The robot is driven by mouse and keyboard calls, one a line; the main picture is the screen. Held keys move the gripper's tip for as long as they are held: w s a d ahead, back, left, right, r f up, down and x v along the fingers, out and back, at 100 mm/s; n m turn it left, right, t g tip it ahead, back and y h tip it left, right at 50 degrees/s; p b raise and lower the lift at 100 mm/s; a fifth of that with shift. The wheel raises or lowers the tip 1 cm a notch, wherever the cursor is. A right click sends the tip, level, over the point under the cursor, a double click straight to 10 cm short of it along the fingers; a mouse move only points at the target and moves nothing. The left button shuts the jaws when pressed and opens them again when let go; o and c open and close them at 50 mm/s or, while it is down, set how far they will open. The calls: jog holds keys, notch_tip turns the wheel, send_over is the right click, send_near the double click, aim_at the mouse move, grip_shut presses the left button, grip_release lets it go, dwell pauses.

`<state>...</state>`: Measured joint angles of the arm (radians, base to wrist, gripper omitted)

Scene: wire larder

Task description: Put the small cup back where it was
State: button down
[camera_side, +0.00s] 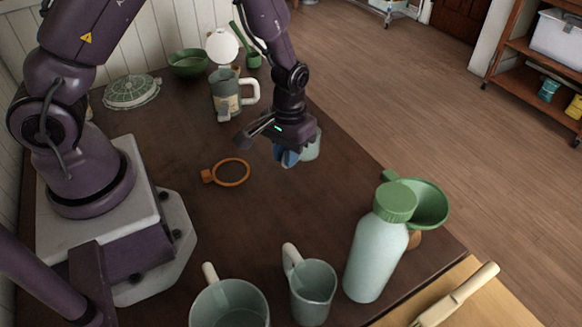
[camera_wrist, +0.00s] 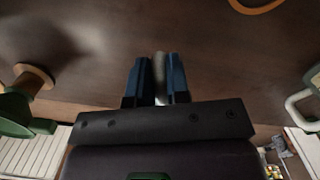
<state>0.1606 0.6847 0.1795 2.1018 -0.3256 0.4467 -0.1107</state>
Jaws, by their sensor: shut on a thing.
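My gripper (camera_side: 287,158) hangs over the dark table with its blue fingers pointing down. It is shut on a small pale grey-green cup (camera_side: 312,147), which shows partly behind the fingers in the side view. In the wrist view my gripper (camera_wrist: 158,70) has a thin pale strip of the cup (camera_wrist: 160,82) between its fingers. Most of the cup is hidden, and I cannot tell whether it touches the table. An orange ring with a small tab (camera_side: 232,172) lies flat on the table, left of and nearer the side camera than the cup.
Two grey-green mugs (camera_side: 230,305) (camera_side: 312,292) stand at the front. A green-capped bottle (camera_side: 376,250) and green funnel (camera_side: 430,205) stand front right. A jug (camera_side: 226,98), green bowl (camera_side: 188,62) and patterned green disc (camera_side: 131,92) are behind. The table middle is mostly clear.

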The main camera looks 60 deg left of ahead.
jog(key=shift+f, duration=2.15)
jog(key=c, duration=1.1)
grip_release()
jog(key=shift+f, duration=0.1)
jog(key=r, duration=1.2)
jog(key=shift+w+a, duration=0.1)
jog(key=shift+w, duration=0.3)
jog(key=s+r+m+t, duration=0.2)
jog(key=s+r+t, duration=0.1)
jog(key=s+r, duration=0.4)
jog(key=s+r+m+t, duration=0.2)
jog(key=s+r, duration=0.5)
jog(key=r, duration=0.7)
jog(key=shift+s+a+m+t, duration=0.15)
jog(key=shift+m+t, duration=0.15)
jog(key=shift+t, duration=0.4)
